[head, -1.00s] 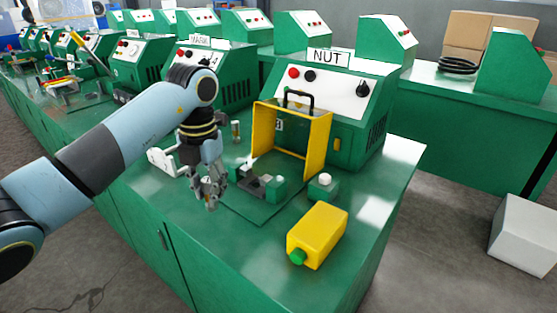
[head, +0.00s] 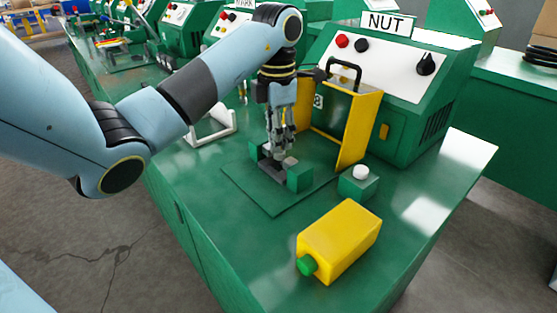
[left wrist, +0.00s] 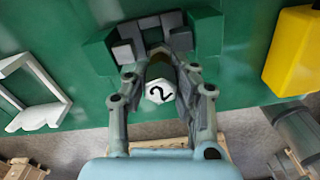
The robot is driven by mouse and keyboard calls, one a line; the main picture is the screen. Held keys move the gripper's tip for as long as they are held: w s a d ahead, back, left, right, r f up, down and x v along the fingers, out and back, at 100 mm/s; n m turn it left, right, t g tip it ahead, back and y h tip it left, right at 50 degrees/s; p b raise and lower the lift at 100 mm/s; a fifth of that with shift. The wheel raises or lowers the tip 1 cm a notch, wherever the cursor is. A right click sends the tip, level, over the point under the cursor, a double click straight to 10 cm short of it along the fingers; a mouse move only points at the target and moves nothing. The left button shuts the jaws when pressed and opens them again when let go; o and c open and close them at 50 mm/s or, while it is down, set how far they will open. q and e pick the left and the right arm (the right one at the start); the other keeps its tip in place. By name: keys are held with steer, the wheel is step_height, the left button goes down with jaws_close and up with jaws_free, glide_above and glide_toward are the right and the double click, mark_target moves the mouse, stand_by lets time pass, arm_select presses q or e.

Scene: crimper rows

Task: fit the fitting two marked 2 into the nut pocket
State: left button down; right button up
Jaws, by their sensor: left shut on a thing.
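My left gripper (head: 279,150) is over the nut pocket in the head view, its fingers pointing down. In the left wrist view, the left gripper (left wrist: 161,88) is shut on fitting two (left wrist: 159,93), whose pale hexagonal end bears a 2. The nut pocket (left wrist: 128,50) has grey blocks between green ones, just beyond the fitting. In the head view the nut pocket (head: 298,178) is partly hidden behind the fingers, and the fitting cannot be made out. Whether the fitting's far end touches the pocket is unclear. My right gripper is not in view.
A yellow guard frame (head: 359,130) stands right behind the pocket, close to the gripper. A green block with a white button (head: 358,183) and a yellow box with a green cap (head: 340,240) are to the right. A white holder (head: 210,126) is left. The NUT machine (head: 390,75) rises behind.

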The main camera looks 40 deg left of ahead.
arm_select(q)
steer(key=shift+w+a+f, duration=0.25)
steer(key=shift+w+a, duration=0.15)
steer(key=shift+a, duration=0.05)
step_height(320, 180, down, 3)
steer(key=shift+f, duration=0.4)
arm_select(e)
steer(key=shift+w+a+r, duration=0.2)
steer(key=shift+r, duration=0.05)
arm_select(q)
steer(key=c, duration=1.6)
jaws_free()
steer(key=shift+f, duration=0.2)
steer(key=o, duration=0.5)
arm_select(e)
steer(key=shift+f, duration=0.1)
arm_select(q)
steer(key=shift+r, duration=0.1)
